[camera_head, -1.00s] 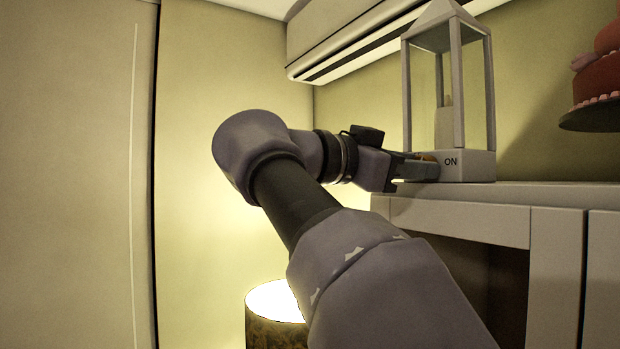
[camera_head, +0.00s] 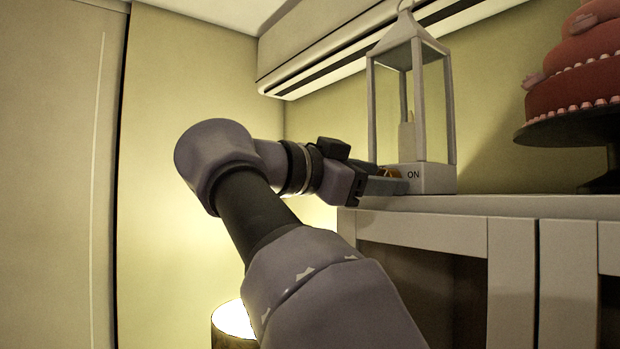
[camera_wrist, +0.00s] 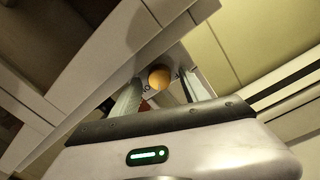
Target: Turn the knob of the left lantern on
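One white lantern (camera_head: 434,178) stands upright on the cabinet top, with a candle inside, a pointed roof and "ON" printed on its base. No other lantern is in view. Its round orange-brown knob (camera_head: 391,172) sticks out of the base's left side, partly behind my gripper (camera_head: 397,184). In the wrist view the knob (camera_wrist: 159,76) sits between my two spread fingertips, with a visible gap on each side. My gripper is open around the knob and holds nothing. The knob's pointer direction cannot be made out.
The white cabinet (camera_head: 515,207) runs right under the lantern. A red tiered cake (camera_head: 570,85) stands on a dark turntable (camera_head: 575,130) at the right. An air conditioner (camera_head: 330,50) hangs on the wall behind. A lit lamp (camera_head: 234,318) is below my arm.

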